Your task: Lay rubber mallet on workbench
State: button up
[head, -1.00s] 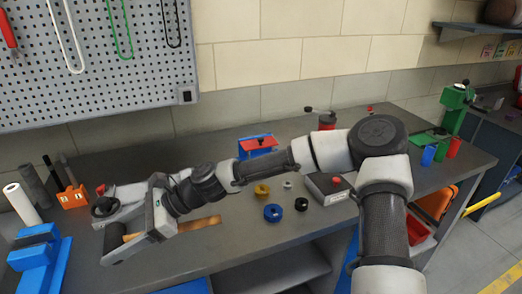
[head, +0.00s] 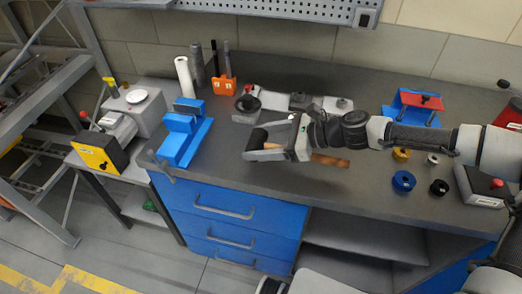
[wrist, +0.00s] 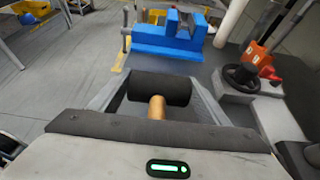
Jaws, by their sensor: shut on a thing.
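The rubber mallet has a black cylindrical head and a wooden handle. Its head (wrist: 160,88) lies between the fingers of my gripper in the wrist view, with the handle (wrist: 157,110) running back toward the palm. In the head view my gripper (head: 272,146) is shut on the mallet over the front left part of the grey workbench (head: 300,190). The handle end (head: 330,161) shows to the right, beyond the gripper. I cannot tell whether the mallet touches the bench top.
A blue vise (head: 184,135) stands left of my gripper. Behind are a grey device with a black handwheel (head: 247,103) and an orange tool holder (head: 224,86). Blue, yellow and black rings (head: 403,181) lie to the right. Bare bench lies in front.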

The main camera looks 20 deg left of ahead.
jog(key=shift+f, duration=1.8)
jog(key=shift+f+b, duration=0.15)
jog(key=shift+b, duration=0.15)
jog(key=o, duration=1.4)
jog(key=shift+o, duration=0.2)
jog(key=p+v, duration=0.1)
jog(key=v, duration=1.1)
